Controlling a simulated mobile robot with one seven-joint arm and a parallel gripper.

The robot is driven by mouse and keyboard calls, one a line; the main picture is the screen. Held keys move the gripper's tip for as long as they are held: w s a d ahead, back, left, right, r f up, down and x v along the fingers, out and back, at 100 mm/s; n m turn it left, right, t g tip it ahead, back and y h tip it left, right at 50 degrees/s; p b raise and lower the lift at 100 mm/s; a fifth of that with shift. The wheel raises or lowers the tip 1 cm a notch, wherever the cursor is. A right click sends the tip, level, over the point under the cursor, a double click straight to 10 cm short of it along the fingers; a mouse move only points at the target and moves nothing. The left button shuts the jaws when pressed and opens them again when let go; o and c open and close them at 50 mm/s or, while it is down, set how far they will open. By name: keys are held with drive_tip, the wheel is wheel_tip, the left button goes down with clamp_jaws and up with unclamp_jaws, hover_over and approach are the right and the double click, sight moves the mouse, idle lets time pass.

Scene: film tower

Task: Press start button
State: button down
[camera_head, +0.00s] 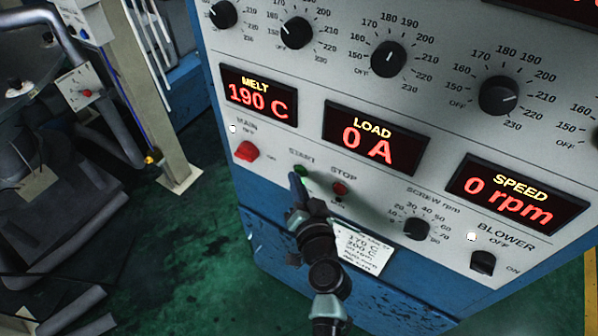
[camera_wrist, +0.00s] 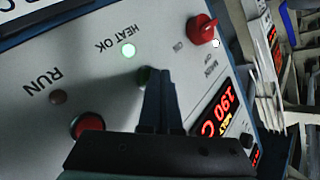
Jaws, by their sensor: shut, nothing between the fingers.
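The green start button (camera_head: 300,170) sits on the grey control panel (camera_head: 290,140), under the word START. My gripper (camera_head: 296,178) is shut and empty, its tips at the lower edge of the button in the head view. In the wrist view the closed fingertips (camera_wrist: 158,72) lie just beside the green button (camera_wrist: 145,76) and partly cover it. I cannot tell whether they touch it. The RUN lamp (camera_wrist: 58,97) is dark. The HEAT OK lamp (camera_wrist: 128,50) glows green-white.
The red stop button (camera_head: 340,188) is close by on the right. The red main switch (camera_head: 246,151) is to the left. Displays read melt 190 C (camera_head: 259,96), load 0 A (camera_head: 374,138) and speed 0 rpm (camera_head: 516,194). A white paper label (camera_head: 363,249) is below.

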drive_tip(key=shift+w+d, duration=0.15)
idle(0.5)
drive_tip(key=shift+s+a, duration=0.5)
drive_tip(key=shift+s, duration=0.15)
drive_tip(key=s+a, duration=0.1)
drive_tip(key=s, duration=0.1)
drive_tip(key=s+a, duration=0.2)
drive_tip(key=shift+p, duration=0.4)
idle(0.6)
